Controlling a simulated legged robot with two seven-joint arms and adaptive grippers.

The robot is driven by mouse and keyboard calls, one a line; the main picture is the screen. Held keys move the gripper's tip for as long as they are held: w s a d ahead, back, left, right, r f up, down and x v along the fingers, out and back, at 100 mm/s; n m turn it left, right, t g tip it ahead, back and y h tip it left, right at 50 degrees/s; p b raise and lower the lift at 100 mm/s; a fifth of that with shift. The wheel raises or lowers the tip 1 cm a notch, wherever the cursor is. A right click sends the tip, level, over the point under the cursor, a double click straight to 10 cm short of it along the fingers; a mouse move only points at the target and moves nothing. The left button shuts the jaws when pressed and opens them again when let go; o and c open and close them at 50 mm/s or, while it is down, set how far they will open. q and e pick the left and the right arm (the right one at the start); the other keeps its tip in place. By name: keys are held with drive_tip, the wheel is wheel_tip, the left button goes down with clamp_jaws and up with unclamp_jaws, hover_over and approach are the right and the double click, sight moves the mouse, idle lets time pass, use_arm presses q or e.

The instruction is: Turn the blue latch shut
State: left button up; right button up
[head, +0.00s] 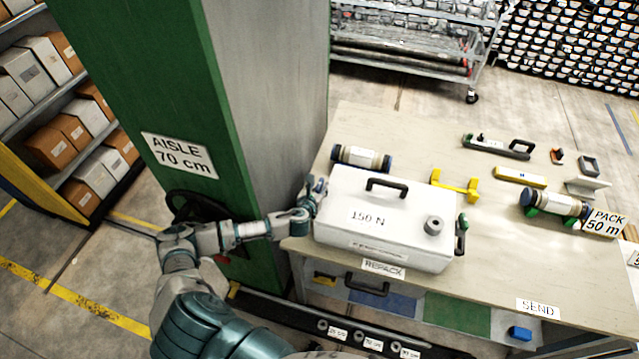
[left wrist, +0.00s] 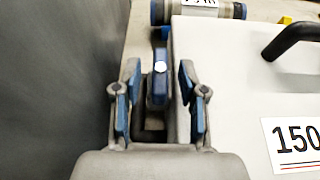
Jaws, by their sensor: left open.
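The blue latch (left wrist: 158,90) shows in the left wrist view as a small upright blue piece with a pale bolt head, at the left side of a white box (left wrist: 230,75). In the head view the white box (head: 340,235), marked 150 N, stands on the bench, and I cannot make out the latch apart from the gripper. My left gripper (head: 316,193) is at the box's left side. In the left wrist view its blue-padded fingers (left wrist: 158,95) stand open, one on each side of the latch, with gaps visible. My right gripper is not in view.
A green and grey column (head: 270,80) stands close to the left of the bench (head: 490,285). The box has a black top handle (head: 387,187). A capped tube (head: 361,157) lies behind it. Yellow holders (head: 456,186) and other tools lie to the right.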

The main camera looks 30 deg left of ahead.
use_arm(q)
drive_tip(key=shift+x, duration=0.85)
drive_tip(key=shift+w, duration=0.2)
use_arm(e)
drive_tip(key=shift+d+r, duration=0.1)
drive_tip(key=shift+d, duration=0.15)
